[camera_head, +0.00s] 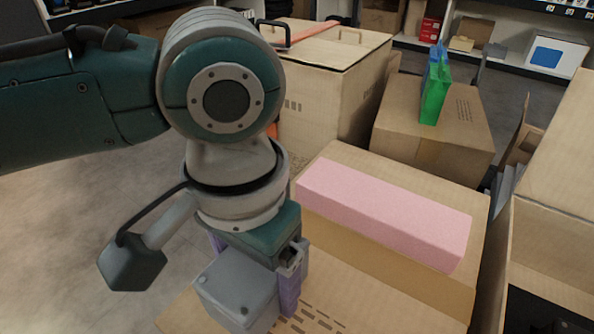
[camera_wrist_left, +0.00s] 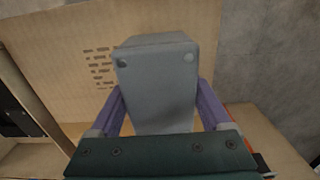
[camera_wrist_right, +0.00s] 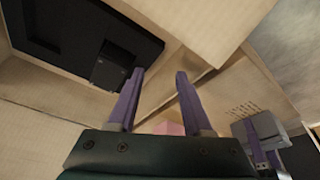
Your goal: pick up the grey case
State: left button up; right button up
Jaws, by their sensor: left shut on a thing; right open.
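The grey case (camera_head: 236,290) is a small box with round feet or studs on its face, at the bottom of the head view. My left gripper (camera_head: 254,272) is shut on it, its purple fingers on two opposite sides. In the left wrist view the case (camera_wrist_left: 157,85) sits between the fingers, over a printed cardboard face. I cannot tell whether it touches the carton. The right wrist view also shows the case (camera_wrist_right: 262,127) at right. My right gripper (camera_wrist_right: 159,77) is open and empty, above an open carton; it is out of the head view.
A pink block (camera_head: 385,212) lies on a carton (camera_head: 420,284) beside the case. An open carton (camera_head: 545,245) with a black thing (camera_wrist_right: 70,35) inside stands at right. Behind are a large carton (camera_head: 325,95) and one (camera_head: 400,125) bearing a green and blue item (camera_head: 435,88).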

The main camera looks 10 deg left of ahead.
pick_arm(q)
jog(key=c, duration=0.7)
jog(key=shift+r+p, duration=6.3)
jog(key=shift+r, duration=3.7)
jog(key=w+a+r+n+p, duration=0.1)
jog(key=a+r+p, duration=0.2)
jog(key=r+p, duration=1.45)
jog(key=a+r+n+p, duration=0.2)
jog(key=r+p, duration=1)
jog(key=r, duration=1.1)
jog(key=w+a+r+n+p, duration=0.1)
jog(key=a+r+p, duration=0.2)
jog(key=r+p, duration=1.45)
jog(key=s+r+p, duration=0.2)
jog(key=r+p, duration=0.9)
jog(key=r, duration=0.1)
jog(key=s+r+p, duration=0.1)
jog(key=r+p, duration=1)
jog(key=r, duration=0.1)
jog(key=s+r+p, duration=0.2)
jog(key=r+p, duration=0.9)
jog(key=r, duration=0.1)
jog(key=shift+s+d+r+p, duration=0.1)
jog(key=shift+s+r+p, duration=0.2)
jog(key=shift+s+p, duration=0.1)
